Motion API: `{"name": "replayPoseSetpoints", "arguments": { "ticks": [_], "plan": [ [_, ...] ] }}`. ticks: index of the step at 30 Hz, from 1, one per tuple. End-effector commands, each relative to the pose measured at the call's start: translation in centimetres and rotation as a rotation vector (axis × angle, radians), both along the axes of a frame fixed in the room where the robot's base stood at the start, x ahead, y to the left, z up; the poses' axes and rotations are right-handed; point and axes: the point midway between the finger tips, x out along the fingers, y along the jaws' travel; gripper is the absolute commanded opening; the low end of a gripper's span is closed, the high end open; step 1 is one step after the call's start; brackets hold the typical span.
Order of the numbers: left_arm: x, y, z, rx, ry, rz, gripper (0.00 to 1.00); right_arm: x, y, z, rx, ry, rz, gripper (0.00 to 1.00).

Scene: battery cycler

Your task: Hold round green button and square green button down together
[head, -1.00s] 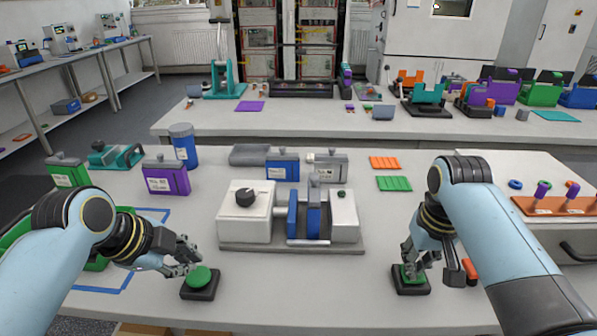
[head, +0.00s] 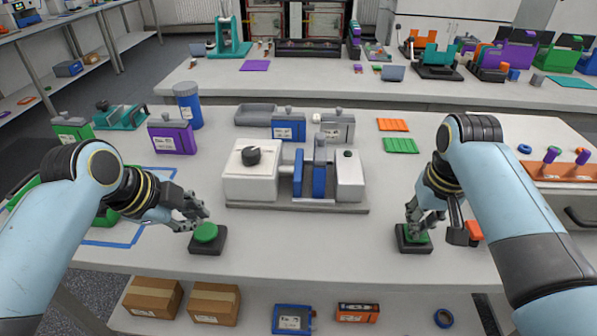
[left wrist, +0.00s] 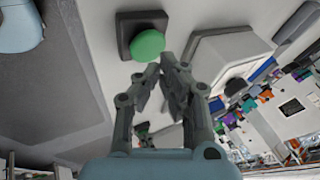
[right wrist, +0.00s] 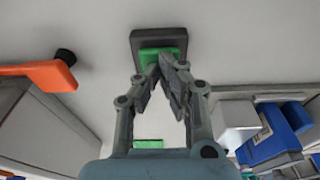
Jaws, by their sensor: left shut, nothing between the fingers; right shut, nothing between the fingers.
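The round green button (head: 205,232) sits on a dark square base (head: 208,246) at the front left of the table. My left gripper (head: 203,217) is shut and empty, its tips beside the button's far edge. In the left wrist view the round button (left wrist: 148,44) shows just beyond the fingertips (left wrist: 162,62); contact is unclear. The square green button (right wrist: 160,54) sits on a dark base (right wrist: 135,40). My right gripper (head: 416,226) is shut and empty, with its fingertips (right wrist: 160,60) at the square button, seemingly touching it. Whether either button is pressed is unclear.
A white device with a black knob (head: 252,156) and blue plates stands between the two buttons. An orange-red object (head: 474,231) lies right of the square button. Purple (head: 172,137) and green (head: 72,128) containers stand back left.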

Motion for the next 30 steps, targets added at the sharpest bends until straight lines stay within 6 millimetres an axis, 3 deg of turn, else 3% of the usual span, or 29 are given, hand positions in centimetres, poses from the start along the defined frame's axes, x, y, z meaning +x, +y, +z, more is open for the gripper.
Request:
{"name": "replayPoseSetpoints", "arguments": {
  "ticks": [11, 30],
  "plan": [
    [0.0, 0.0, -0.2, 0.000, 0.000, 0.000, 0.00, -0.1, 0.0, -0.1, -0.001, 0.003, 0.000, 0.00],
    [0.0, 0.0, -2.5, 0.000, 0.001, 0.001, 0.00, -0.1, 0.0, -0.1, -0.001, 0.002, 0.000, 0.00]
  ]
}}
